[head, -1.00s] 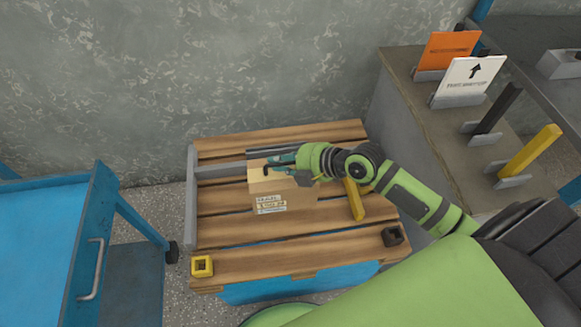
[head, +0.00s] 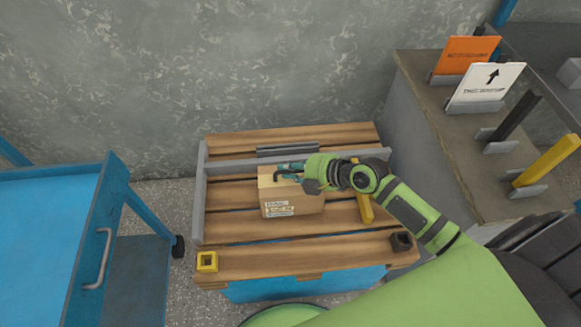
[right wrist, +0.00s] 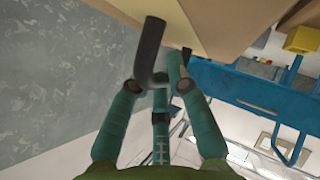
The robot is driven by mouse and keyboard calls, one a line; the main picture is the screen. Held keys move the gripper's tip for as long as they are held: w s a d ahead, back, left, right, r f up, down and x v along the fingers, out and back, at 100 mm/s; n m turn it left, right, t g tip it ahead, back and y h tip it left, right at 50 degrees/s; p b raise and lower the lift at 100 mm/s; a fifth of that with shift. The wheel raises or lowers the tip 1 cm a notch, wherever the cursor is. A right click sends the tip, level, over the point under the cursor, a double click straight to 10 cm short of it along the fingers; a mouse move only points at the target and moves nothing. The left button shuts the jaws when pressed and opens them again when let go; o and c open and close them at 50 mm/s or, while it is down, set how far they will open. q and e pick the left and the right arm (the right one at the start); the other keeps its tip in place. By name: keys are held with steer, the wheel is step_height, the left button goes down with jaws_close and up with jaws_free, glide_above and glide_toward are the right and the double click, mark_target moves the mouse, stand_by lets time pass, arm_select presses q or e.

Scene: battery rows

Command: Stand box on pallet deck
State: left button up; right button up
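The cardboard box (head: 290,204) rests on the wooden pallet deck (head: 240,268), its labelled side facing me. A tan face, likely the box (right wrist: 215,22), fills the top of the right wrist view. My right gripper (head: 280,172) reaches in from the right at the box's top edge. Its two fingers are apart with a gap between them, and nothing shows gripped there. The fingers (right wrist: 168,55) also show apart in the right wrist view, close to the tan face. Whether they touch the box is unclear. My left gripper is out of view.
A grey rail (head: 235,167) crosses the pallet behind the box, with a side rail (head: 198,205) at left. A yellow bar (head: 364,208), a yellow socket (head: 207,262) and a dark socket (head: 401,241) are on the deck. A blue cart (head: 45,235) stands left, a counter (head: 440,140) right.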

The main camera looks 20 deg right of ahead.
steer(key=o, duration=0.4)
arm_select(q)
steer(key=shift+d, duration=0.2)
arm_select(e)
steer(key=shift+s, duration=0.1)
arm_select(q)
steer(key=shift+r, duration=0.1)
arm_select(e)
steer(key=shift+r, duration=0.1)
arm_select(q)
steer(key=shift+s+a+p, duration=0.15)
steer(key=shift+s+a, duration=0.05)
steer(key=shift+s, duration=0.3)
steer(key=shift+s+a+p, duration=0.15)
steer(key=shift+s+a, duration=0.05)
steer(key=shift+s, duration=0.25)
arm_select(e)
steer(key=shift+v, duration=5.95)
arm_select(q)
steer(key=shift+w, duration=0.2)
arm_select(e)
steer(key=shift+r, duration=0.1)
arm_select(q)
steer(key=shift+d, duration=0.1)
